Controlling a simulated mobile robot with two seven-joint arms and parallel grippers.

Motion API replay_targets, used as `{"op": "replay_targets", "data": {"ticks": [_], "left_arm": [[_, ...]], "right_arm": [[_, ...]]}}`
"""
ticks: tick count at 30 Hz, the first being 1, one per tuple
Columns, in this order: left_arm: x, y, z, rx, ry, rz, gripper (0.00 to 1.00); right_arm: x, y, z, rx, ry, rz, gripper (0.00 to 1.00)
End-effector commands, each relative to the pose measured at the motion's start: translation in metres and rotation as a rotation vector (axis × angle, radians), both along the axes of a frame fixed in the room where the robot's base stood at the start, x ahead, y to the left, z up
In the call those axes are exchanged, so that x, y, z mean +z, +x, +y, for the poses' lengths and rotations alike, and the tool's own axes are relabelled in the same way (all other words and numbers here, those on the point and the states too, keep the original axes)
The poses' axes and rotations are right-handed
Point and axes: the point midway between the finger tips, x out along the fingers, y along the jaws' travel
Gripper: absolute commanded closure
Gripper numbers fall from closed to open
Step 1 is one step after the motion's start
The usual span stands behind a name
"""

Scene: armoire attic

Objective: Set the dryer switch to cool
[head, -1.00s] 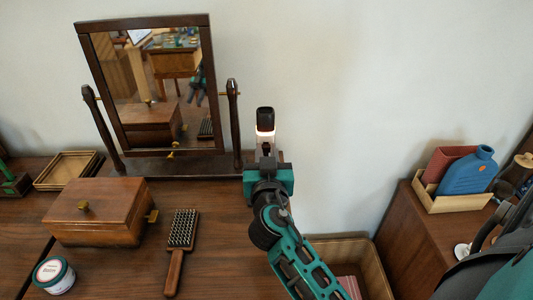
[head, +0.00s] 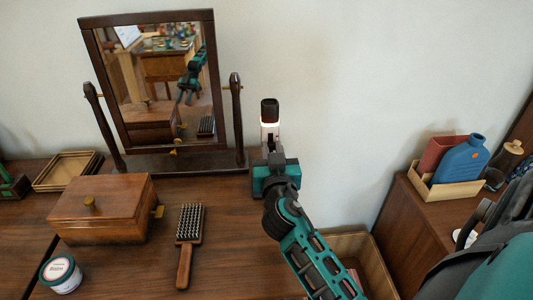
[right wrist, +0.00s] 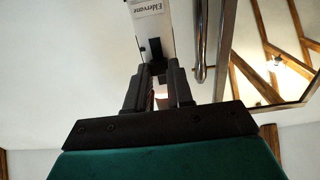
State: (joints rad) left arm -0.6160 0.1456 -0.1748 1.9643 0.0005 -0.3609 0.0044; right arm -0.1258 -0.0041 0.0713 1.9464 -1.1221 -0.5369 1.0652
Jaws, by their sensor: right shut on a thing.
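The dryer (head: 270,130) stands upright to the right of the mirror, with a dark top and a white body. My right gripper (head: 272,160) is at its lower part, shut on it. In the right wrist view the white dryer body (right wrist: 152,22) has an "Eldervane" label and a small black part (right wrist: 155,48) low on it. My right gripper's fingertips (right wrist: 158,70) are just below that black part. I cannot tell whether it is the switch or how it is set. My left gripper is not directly in view.
The standing mirror (head: 97,115) is close left of the dryer. A wooden box (head: 110,200), a brush (head: 184,262) and a balm jar (head: 60,272) lie on the table. A cabinet (head: 398,225) with a tray of bottles is at right. The wall is behind.

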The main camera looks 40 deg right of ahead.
Motion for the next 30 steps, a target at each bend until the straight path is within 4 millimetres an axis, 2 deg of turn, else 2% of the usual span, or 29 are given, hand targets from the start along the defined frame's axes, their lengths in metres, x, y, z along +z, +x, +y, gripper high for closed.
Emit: {"op": "replay_targets", "data": {"ticks": [9, 10, 18, 30], "left_arm": [[0.0025, 0.0008, -0.0007, 0.0, -0.002, -0.005, 0.57], [0.0024, 0.0008, -0.0007, 0.0, -0.002, -0.004, 0.57], [0.0003, -0.0003, -0.0001, 0.001, -0.001, 0.001, 0.57], [-0.0037, -0.0023, 0.0011, 0.002, 0.001, 0.009, 0.57]], "right_arm": [[0.0003, 0.0001, -0.0005, 0.001, 0.0, -0.001, 1.0], [0.0003, 0.0001, -0.0005, 0.001, -0.001, -0.001, 0.78], [0.0003, 0.0001, -0.0005, 0.0, 0.0, -0.001, 0.52], [0.0001, 0.001, -0.001, 0.001, 0.0, -0.001, 0.51]]}}
